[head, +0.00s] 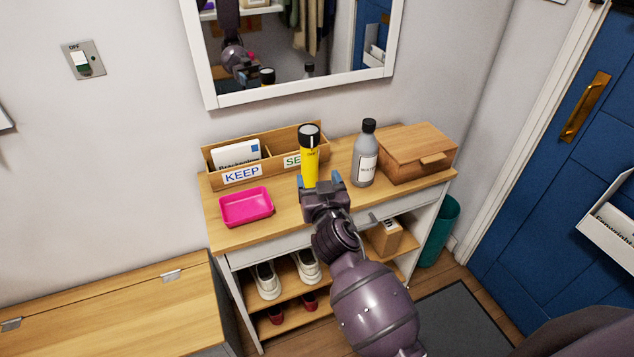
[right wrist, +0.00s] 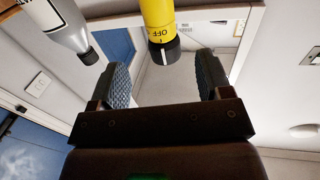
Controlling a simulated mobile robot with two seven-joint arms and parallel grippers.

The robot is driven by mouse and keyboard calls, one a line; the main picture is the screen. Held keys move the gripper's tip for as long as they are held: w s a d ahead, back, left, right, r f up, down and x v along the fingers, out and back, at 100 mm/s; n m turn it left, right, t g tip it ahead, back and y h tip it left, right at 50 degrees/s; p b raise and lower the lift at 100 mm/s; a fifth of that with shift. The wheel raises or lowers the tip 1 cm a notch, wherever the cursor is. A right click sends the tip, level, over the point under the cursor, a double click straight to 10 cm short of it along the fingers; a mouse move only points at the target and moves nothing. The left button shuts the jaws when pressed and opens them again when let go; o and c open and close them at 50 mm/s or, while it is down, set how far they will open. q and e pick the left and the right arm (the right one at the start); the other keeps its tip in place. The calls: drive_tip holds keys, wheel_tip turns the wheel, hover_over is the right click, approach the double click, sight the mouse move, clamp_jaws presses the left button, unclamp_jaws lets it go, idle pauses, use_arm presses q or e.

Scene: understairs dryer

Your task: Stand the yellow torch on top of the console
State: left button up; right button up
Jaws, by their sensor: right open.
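The yellow torch (head: 310,166) stands upright on the wooden console top (head: 281,215), its black end up. My gripper hides its foot in the head view. My right gripper (head: 321,180) is open and empty, just in front of the torch. In the right wrist view, the picture is upside down, and the torch (right wrist: 157,18) shows in the gap between the spread fingers (right wrist: 163,80), with no finger touching it. My left gripper is not in view.
A grey bottle (head: 364,158) stands right of the torch, beside a wooden box (head: 418,150). A letter rack (head: 220,180) stands behind, and a pink tray (head: 246,207) lies left. A mirror (head: 213,86) hangs above.

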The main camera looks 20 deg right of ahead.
drive_tip(key=shift+s, duration=0.25)
drive_tip(key=s+d+f+n+g, duration=0.1)
drive_tip(key=s+d+f+g, duration=0.1)
drive_tip(key=s+f, duration=0.4)
drive_tip(key=s+d+f+g+y, duration=0.1)
drive_tip(key=s+f, duration=0.5)
drive_tip(key=s, duration=0.7)
drive_tip(key=s+d+f+n+g+y, duration=0.1)
drive_tip(key=s+d+f+g, duration=0.2)
drive_tip(key=s, duration=0.6)
wheel_tip(320, 180, down, 4)
drive_tip(key=shift+s+d+r+n, duration=0.2)
drive_tip(key=shift+s+d+n, duration=0.1)
drive_tip(key=shift+d, duration=0.85)
